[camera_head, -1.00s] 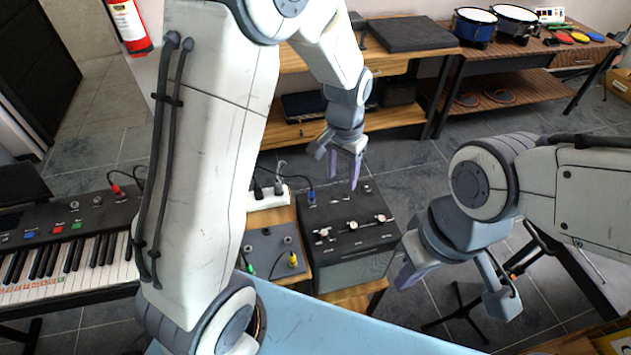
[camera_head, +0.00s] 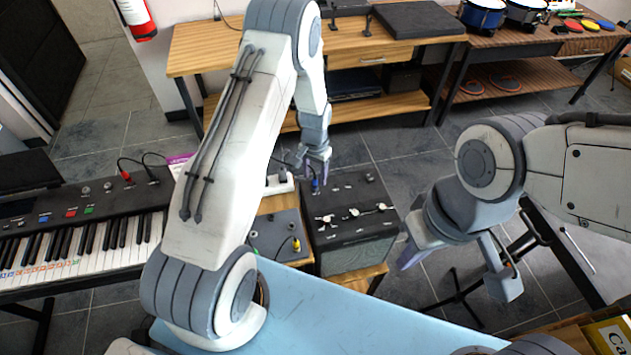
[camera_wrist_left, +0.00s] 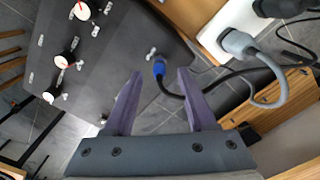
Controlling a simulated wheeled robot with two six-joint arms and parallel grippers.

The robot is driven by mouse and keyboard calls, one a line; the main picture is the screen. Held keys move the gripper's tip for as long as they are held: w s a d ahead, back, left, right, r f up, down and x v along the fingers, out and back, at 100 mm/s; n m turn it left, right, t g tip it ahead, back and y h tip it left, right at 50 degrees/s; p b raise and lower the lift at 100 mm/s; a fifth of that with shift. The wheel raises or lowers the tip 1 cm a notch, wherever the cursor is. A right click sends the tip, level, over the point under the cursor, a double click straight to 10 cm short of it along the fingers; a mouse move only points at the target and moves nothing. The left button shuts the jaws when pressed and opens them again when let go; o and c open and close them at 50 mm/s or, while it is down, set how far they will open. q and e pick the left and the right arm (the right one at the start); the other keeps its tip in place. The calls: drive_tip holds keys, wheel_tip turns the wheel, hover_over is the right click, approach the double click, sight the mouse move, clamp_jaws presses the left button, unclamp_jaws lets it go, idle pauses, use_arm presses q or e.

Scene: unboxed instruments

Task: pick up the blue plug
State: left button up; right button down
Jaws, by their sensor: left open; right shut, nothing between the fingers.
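The blue plug (camera_wrist_left: 159,68) stands in a socket on the top of a black amplifier box (camera_head: 365,258). A dark cable runs from it. In the left wrist view it lies just beyond and between my left gripper's open purple fingers (camera_wrist_left: 155,88), with no contact visible. In the head view my left gripper (camera_head: 314,172) hangs over the back left corner of the box, close to the blue plug (camera_head: 315,184). My right gripper (camera_head: 450,262) is shut and empty, to the right of the box.
A white power strip (camera_wrist_left: 232,28) with a grey plug (camera_wrist_left: 240,43) and its cable lies right of the blue plug. Several knobs rise from the box top. A grey unit with a yellow plug (camera_head: 296,246) is left of the box. A keyboard (camera_head: 80,235) stands further left.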

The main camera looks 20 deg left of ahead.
sight(315, 180)
use_arm(q)
drive_tip(key=shift+f+p, duration=0.4)
drive_tip(key=shift+f, duration=1.2)
clamp_jaws()
drive_tip(key=shift+r, duration=0.1)
